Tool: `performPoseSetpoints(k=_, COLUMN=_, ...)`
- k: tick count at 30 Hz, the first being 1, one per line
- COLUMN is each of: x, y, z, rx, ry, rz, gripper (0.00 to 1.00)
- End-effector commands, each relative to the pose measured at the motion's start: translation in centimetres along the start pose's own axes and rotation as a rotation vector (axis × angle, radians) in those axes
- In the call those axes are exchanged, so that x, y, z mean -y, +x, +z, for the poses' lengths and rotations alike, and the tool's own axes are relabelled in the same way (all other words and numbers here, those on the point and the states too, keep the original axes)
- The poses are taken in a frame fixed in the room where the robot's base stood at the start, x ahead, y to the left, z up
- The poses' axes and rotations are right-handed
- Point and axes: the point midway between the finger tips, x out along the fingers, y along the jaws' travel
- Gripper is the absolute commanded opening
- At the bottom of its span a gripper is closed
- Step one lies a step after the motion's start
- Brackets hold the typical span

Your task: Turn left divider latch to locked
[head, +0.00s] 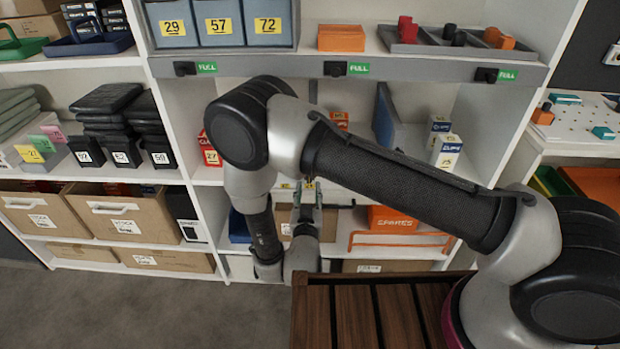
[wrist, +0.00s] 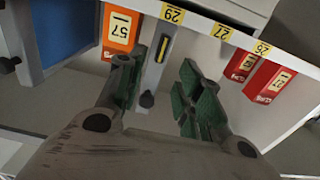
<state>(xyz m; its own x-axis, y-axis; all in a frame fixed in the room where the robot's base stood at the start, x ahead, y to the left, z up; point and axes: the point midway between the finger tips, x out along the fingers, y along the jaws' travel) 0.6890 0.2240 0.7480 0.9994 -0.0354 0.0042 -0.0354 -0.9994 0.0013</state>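In the wrist view, which shows the shelf labels upside down, a grey upright divider edge (wrist: 158,62) with a yellow-marked dark strip stands between the bays. A small black latch knob (wrist: 147,100) sits at its end, seen between my fingers and apparently beyond them. Whether it is locked I cannot tell. My gripper (wrist: 160,88) is open and empty, its green-padded fingers wide apart. In the head view my gripper (head: 307,197) is in front of the middle bay's lower part. My arm hides most of that bay, and I cannot make out the left latch there.
A blue divider panel (head: 386,118) stands right of my arm; it also shows in the wrist view (wrist: 65,30), with another black knob (wrist: 9,65). An orange box (wrist: 119,27) and red boxes (wrist: 265,80) stand in the bays. A slatted wooden surface (head: 375,310) lies below my arm.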

Motion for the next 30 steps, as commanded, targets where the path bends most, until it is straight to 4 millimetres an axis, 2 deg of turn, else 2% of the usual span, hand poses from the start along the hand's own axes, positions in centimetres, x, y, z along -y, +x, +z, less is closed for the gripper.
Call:
performPoseSetpoints(k=6, x=-0.1, y=3.6, z=0.0, rx=0.002, ry=0.004, rz=0.003, gripper=0.36)
performPoseSetpoints(k=12, x=-0.1, y=6.4, z=0.1, rx=0.003, ry=0.003, rz=0.001, gripper=0.36)
performPoseSetpoints(k=16, x=0.0, y=7.1, z=0.1, rx=0.003, ry=0.002, rz=0.0, gripper=0.36)
performPoseSetpoints(k=23, x=0.0, y=7.2, z=0.1, rx=0.004, ry=0.001, rz=-0.001, gripper=0.36)
performPoseSetpoints(k=29, x=0.0, y=7.2, z=0.1, rx=0.004, ry=0.001, rz=-0.001, gripper=0.03)
performPoseSetpoints(k=30, x=0.0, y=7.2, z=0.1, rx=0.004, ry=0.001, rz=-0.001, gripper=0.0)
